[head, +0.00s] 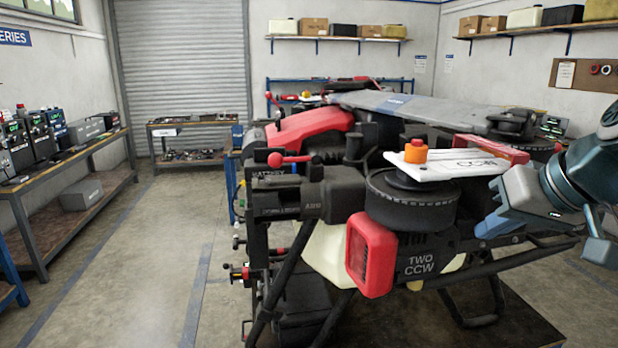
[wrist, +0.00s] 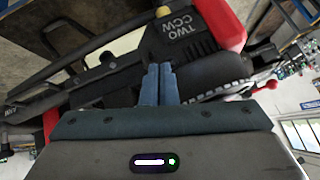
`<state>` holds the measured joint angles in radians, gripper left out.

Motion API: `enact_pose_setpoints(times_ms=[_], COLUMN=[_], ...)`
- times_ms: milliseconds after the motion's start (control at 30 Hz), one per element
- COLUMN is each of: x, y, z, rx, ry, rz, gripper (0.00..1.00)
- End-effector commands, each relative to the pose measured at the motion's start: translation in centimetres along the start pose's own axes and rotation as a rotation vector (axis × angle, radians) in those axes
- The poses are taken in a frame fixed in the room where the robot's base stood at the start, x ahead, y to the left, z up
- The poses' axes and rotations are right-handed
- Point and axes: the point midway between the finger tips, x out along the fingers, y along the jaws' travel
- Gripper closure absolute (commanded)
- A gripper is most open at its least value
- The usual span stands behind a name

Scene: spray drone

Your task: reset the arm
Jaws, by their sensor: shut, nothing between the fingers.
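My arm (head: 582,172) reaches in from the right edge of the head view, bent down toward the drone. My gripper (head: 488,227) points left, close to the right side of the drone in that picture. In the wrist view my gripper (wrist: 159,72) has its two blue-grey fingers together with nothing between them. The drone's black motor pod (head: 412,205), marked TWO CCW, lies left of the fingers; the same lettering shows upside down in the wrist view (wrist: 178,38). I cannot tell whether the fingertips touch the drone.
The large drone stands on a dark platform (head: 520,325); its frame bars (head: 505,268) run below my gripper. An orange cap (head: 414,151) tops the near motor. A workbench (head: 75,160) with chargers lines the left wall. The floor (head: 150,260) between bench and drone is clear.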

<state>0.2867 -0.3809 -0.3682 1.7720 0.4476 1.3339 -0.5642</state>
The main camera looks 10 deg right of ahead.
Motion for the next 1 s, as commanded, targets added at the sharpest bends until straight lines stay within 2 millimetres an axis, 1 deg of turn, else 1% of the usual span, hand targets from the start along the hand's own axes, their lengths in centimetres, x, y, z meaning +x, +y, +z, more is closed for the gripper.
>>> enact_pose_setpoints(times_ms=[33,67,100,167,200,267,300,400,500,600,700,1000], x=[2.8,4.3,6.3,9.0,10.8,13.0,14.3,16.8,18.3,19.1,19.4,19.4], y=[-1.3,-1.9,-2.6,-3.8,-4.6,-5.5,-6.0,-6.9,-7.2,-7.3,-7.3,-7.3], z=[1.6,2.6,4.0,6.4,8.1,10.8,12.5,16.5,19.5,21.2,21.9,21.9], rx=[0.004,0.009,0.010,0.006,-0.001,-0.019,-0.034,-0.074,-0.111,-0.133,-0.144,-0.144], ry=[-0.057,-0.087,-0.128,-0.186,-0.221,-0.268,-0.295,-0.343,-0.371,-0.384,-0.388,-0.388], rz=[0.000,0.008,0.021,0.046,0.065,0.098,0.120,0.171,0.211,0.234,0.244,0.244], gripper=[1.00,1.00,1.00,1.00,1.00,1.00,1.00,1.00,1.00,1.00,1.00,1.00])
